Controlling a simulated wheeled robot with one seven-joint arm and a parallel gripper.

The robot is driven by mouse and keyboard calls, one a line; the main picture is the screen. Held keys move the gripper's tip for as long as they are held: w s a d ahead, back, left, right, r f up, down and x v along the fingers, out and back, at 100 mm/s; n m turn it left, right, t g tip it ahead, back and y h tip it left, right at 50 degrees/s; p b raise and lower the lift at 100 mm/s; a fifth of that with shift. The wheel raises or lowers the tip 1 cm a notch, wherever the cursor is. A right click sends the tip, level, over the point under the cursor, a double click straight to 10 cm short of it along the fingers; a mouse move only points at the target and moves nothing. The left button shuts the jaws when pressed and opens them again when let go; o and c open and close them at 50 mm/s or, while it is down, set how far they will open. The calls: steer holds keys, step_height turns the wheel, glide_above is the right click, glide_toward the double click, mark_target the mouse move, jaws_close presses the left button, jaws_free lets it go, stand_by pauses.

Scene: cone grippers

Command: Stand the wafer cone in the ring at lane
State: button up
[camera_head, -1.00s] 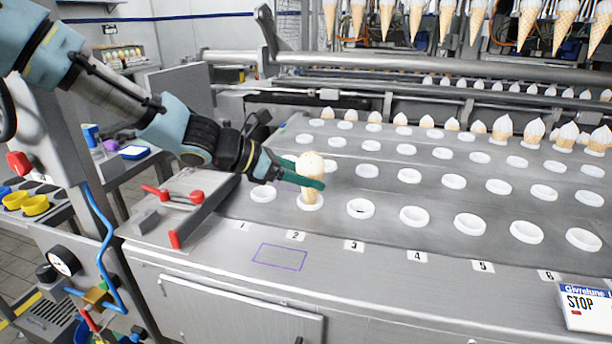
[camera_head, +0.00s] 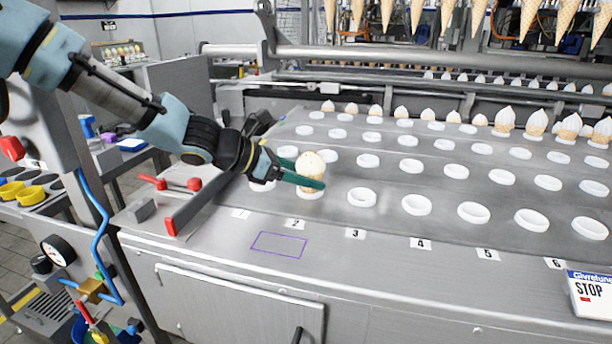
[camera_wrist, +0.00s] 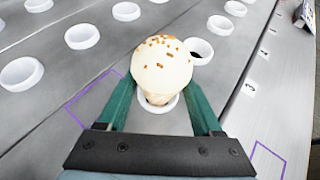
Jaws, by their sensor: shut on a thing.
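The wafer cone (camera_head: 311,172) is short and tan with a pale round top, sprinkled with brown bits, as the wrist view (camera_wrist: 162,65) shows. My gripper (camera_head: 309,176) is shut on it, with a green finger on either side. The cone is upright, its lower end inside the white ring (camera_head: 309,194) in the front row behind label 2 (camera_head: 297,223). In the wrist view this ring (camera_wrist: 172,108) shows around the cone's base between the fingers. How deep the tip sits is hidden.
Empty white rings flank it, such as the one behind label 3 (camera_head: 361,197). Swirl-topped cones (camera_head: 536,122) stand in the back rows. A purple outline (camera_head: 279,244) marks the front ledge. A STOP sign (camera_head: 590,297) stands at right. Red-handled levers (camera_head: 170,184) are at left.

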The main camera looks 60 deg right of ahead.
steer(key=shift+f+b, duration=0.3)
steer(key=shift+f, duration=0.15)
steer(key=o, duration=0.9)
steer(key=v, duration=1)
steer(key=shift+w+a+r, duration=0.2)
steer(key=shift+w+a, duration=0.05)
steer(key=shift+a, duration=0.05)
steer(key=shift+a, duration=0.1)
